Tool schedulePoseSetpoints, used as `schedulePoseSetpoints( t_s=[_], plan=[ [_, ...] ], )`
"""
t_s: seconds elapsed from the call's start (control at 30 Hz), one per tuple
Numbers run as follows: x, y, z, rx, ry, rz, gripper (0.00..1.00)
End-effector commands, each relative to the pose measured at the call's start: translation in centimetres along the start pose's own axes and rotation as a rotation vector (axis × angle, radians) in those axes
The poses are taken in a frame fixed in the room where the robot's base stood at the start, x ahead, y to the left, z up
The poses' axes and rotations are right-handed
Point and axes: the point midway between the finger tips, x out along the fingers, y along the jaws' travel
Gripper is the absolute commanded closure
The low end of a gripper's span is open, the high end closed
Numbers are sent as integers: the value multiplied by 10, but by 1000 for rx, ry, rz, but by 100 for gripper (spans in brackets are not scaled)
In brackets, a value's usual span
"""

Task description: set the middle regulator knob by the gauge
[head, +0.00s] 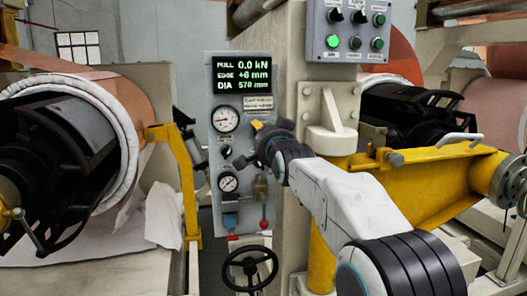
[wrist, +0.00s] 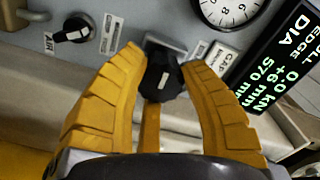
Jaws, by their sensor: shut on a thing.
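A grey control panel (head: 215,205) stands in the middle of the head view. It carries an upper round gauge (head: 226,119) and a lower round gauge (head: 228,182). My gripper (head: 262,130) is at the panel, just right of the upper gauge, and hides what it holds there. A gauge (wrist: 226,10) is partly cut off at the top of that view. Another black knob (wrist: 75,30) marked AIR sits at upper left, apart from my fingers.
A display (head: 241,75) reads 0.0 kN, +6 mm and 570 mm. A copper roll (head: 125,105) with a yellow bracket (head: 180,170) is at left. A button box (head: 346,30) is above right.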

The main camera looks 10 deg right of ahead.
Motion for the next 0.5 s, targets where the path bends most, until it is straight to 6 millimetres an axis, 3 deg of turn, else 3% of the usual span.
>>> schedulePoseSetpoints(
  t_s=[0.5],
  plan=[
    [-1,-2,-5,491,11,-15,93]
  ],
)
